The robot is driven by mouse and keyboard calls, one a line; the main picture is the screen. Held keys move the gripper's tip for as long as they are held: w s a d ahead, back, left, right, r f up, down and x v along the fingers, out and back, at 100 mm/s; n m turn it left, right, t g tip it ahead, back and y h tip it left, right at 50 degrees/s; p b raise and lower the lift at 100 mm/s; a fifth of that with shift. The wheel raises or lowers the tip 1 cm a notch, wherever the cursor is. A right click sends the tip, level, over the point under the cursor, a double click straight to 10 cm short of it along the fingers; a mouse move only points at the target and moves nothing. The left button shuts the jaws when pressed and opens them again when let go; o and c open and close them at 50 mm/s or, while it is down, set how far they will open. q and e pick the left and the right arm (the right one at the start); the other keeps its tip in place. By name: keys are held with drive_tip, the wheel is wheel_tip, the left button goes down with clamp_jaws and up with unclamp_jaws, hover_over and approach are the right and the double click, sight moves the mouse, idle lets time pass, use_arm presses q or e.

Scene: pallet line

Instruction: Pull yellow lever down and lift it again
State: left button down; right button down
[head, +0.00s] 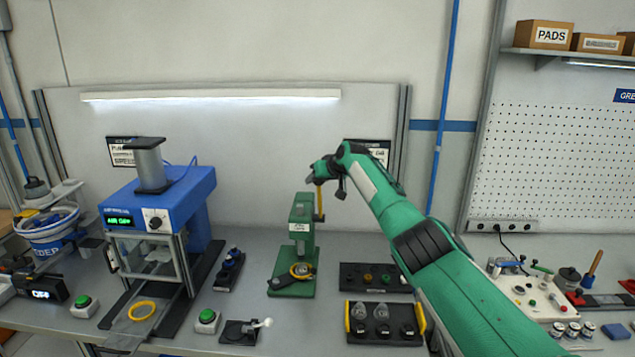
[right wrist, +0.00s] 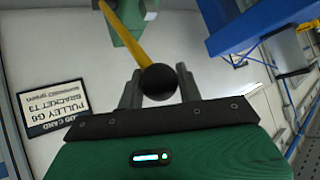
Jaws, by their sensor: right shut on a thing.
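The yellow lever (head: 319,204) stands upright on the right side of the green press (head: 302,225) in the head view. In the right wrist view the lever (right wrist: 124,35) is a yellow bar ending in a black ball knob (right wrist: 159,81). My right gripper (head: 320,176) is at the top of the lever. In the right wrist view my right gripper (right wrist: 160,88) has its two fingers on either side of the knob, shut on it. The press base holds a part with a yellow ring (head: 301,270). My left gripper is not in view.
A blue machine (head: 165,205) stands left of the press. Black trays (head: 375,278) with small parts lie to the right, under my right arm. Green push buttons (head: 207,318) sit near the front.

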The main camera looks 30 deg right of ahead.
drive_tip(key=shift+w+d, duration=0.1)
drive_tip(key=shift+d, duration=0.05)
idle(0.3)
drive_tip(key=c, duration=1.1)
unclamp_jaws()
drive_tip(key=shift+o, duration=0.8)
drive_tip(key=shift+d, duration=0.1)
